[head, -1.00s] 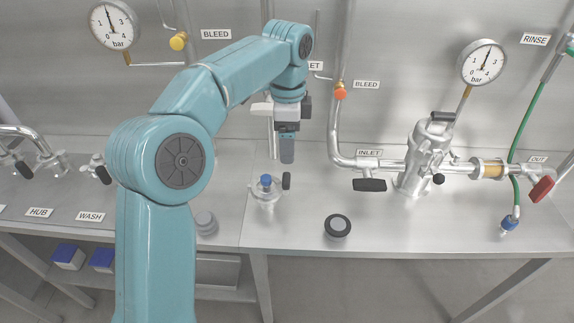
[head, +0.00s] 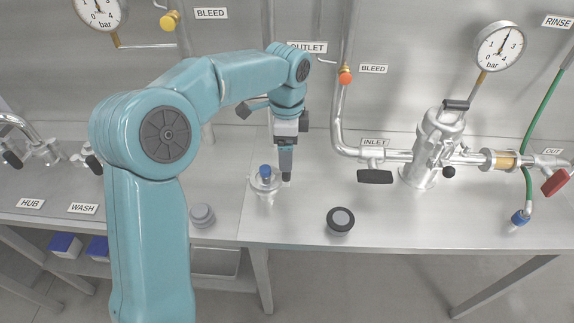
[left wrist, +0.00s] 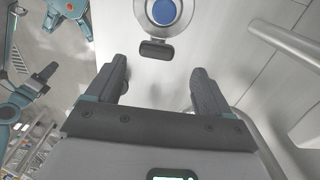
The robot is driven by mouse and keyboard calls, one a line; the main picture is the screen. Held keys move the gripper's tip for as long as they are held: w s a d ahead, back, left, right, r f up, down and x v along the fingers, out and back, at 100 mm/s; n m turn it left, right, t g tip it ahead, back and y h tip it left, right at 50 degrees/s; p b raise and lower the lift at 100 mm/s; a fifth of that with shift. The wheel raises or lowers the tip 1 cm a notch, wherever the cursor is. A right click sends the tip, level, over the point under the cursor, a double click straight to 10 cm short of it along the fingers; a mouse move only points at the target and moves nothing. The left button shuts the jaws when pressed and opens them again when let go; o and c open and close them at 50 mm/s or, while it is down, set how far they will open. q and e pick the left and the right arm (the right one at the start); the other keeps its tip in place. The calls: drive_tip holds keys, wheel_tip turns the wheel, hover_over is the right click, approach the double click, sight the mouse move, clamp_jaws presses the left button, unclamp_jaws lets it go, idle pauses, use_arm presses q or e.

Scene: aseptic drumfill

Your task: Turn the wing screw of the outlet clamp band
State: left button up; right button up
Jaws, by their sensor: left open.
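The outlet fitting (head: 264,187) stands on the steel bench with a blue cap (head: 265,171) on top. The dark wing screw (head: 287,178) sticks out from its right side. In the left wrist view the wing screw (left wrist: 156,50) lies beside the blue cap (left wrist: 163,12), between and just beyond the fingertips. My left gripper (head: 286,165) points down by the wing screw. The left wrist view shows the gripper (left wrist: 159,66) open and empty, one finger to each side of the screw. I cannot tell whether it touches. The clamp band is too small to make out.
Pipework with a dark inlet handle (head: 375,177) and a red outlet handle (head: 555,181) runs farther right. A grey round piece (head: 202,215) sits to the left. The front middle of the bench is clear.

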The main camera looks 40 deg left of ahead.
sight(287, 174)
use_arm(q)
drive_tip(key=f, duration=0.5)
drive_tip(key=shift+s+d+f, duration=0.1)
drive_tip(key=shift+s+d, duration=0.05)
drive_tip(key=shift+s, duration=0.1)
drive_tip(key=shift+w+f, duration=0.15)
drive_tip(key=shift+f, duration=0.2)
drive_tip(key=shift+s+r, duration=0.2)
drive_tip(key=shift+s, duration=0.1)
drive_tip(key=shift+w+f, duration=0.15)
drive_tip(key=shift+w, duration=0.1)
drive_tip(key=c, duration=0.9)
drive_tip(key=shift+c, duration=0.8)
